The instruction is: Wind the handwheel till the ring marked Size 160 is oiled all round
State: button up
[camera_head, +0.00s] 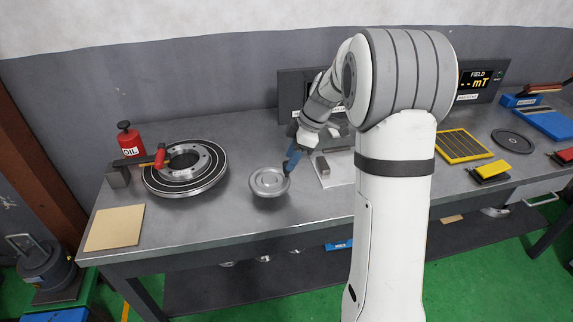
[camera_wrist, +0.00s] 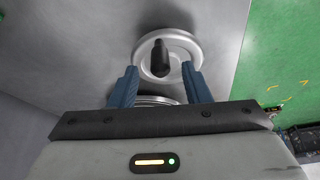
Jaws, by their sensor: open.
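The silver handwheel (camera_head: 268,181) stands at the front middle of the bench. In the wrist view the handwheel (camera_wrist: 185,42) shows a black upright knob (camera_wrist: 160,58). My gripper (camera_head: 289,172) is at the handwheel's right side in the head view. In the wrist view my gripper (camera_wrist: 159,69) is open, its blue fingers apart on either side below the knob. Whether they touch the wheel cannot be told. A large dark ring (camera_head: 210,178) with pale circular lines and a silver centre lies left of the handwheel. No size marking is readable on it.
A grey block (camera_head: 117,177) with a red-ended arm (camera_head: 158,158) reaches over the ring's left edge. A tan sheet (camera_head: 115,227) lies at the front left. A yellow-framed panel (camera_head: 463,146) and a dark disc (camera_head: 512,141) lie to the right. Bare bench surrounds the handwheel.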

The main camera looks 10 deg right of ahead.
aim_at(287, 177)
jog(key=shift+x, duration=2)
jog(key=shift+c, duration=0.5)
grip_shut()
jog(key=shift+s, duration=0.1)
